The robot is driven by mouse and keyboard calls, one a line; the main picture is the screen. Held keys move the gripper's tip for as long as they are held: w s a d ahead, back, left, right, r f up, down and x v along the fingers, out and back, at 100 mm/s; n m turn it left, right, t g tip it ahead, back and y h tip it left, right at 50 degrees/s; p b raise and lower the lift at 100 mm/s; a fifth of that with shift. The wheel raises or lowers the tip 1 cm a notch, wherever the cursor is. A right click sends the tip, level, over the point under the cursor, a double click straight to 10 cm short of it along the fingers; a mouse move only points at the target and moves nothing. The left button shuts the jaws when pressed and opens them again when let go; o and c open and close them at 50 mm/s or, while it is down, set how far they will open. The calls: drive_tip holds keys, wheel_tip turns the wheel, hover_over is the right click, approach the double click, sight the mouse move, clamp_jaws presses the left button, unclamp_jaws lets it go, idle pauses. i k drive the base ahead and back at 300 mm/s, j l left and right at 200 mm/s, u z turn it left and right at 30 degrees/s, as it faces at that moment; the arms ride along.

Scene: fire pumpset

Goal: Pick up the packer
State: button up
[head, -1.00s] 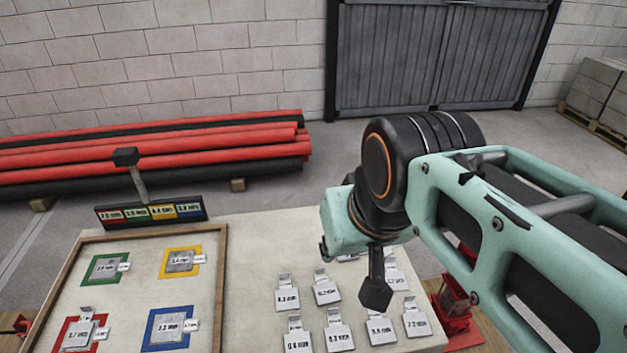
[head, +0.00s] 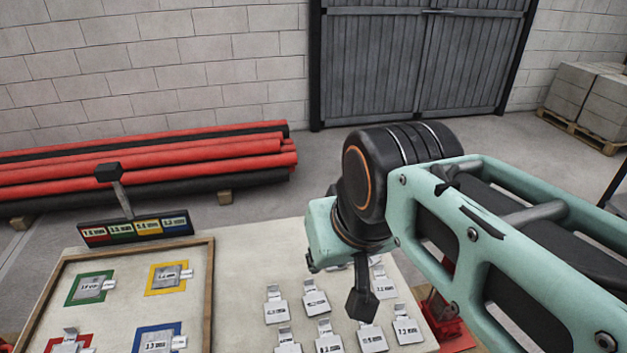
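The packers are small grey metal plates with tabs and printed thickness labels. Several lie loose on the right of the pale table top, such as one packer (head: 316,303) left of my wrist and another packer (head: 407,330) at the right. More plates sit on coloured squares in the wooden-rimmed tray (head: 208,300): one plate on green (head: 89,289), one on yellow (head: 168,277), one on blue (head: 157,346). My gripper (head: 361,304) shows only as a dark part hanging below the wrist, above the loose packers. Its fingers cannot be made out, and my wrist hides part of the back row.
A colour-coded label board (head: 136,229) stands behind the tray, with a black-headed stalk (head: 112,182) at it. A red object (head: 440,318) is at the table's right edge. Red and black pipes (head: 150,165) lie on the floor behind. Grey doors (head: 420,60) close the back wall.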

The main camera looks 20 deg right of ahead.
sight(276, 311)
drive_tip(key=u, duration=1.3)
drive_tip(key=i+j+z, duration=0.1)
drive_tip(key=z, duration=0.35)
drive_tip(key=j+z, duration=0.3)
drive_tip(key=z, duration=0.2)
drive_tip(key=j+u, duration=0.5)
drive_tip(key=l+z, duration=0.45)
drive_tip(key=z, duration=0.15)
drive_tip(key=i+j, duration=0.05)
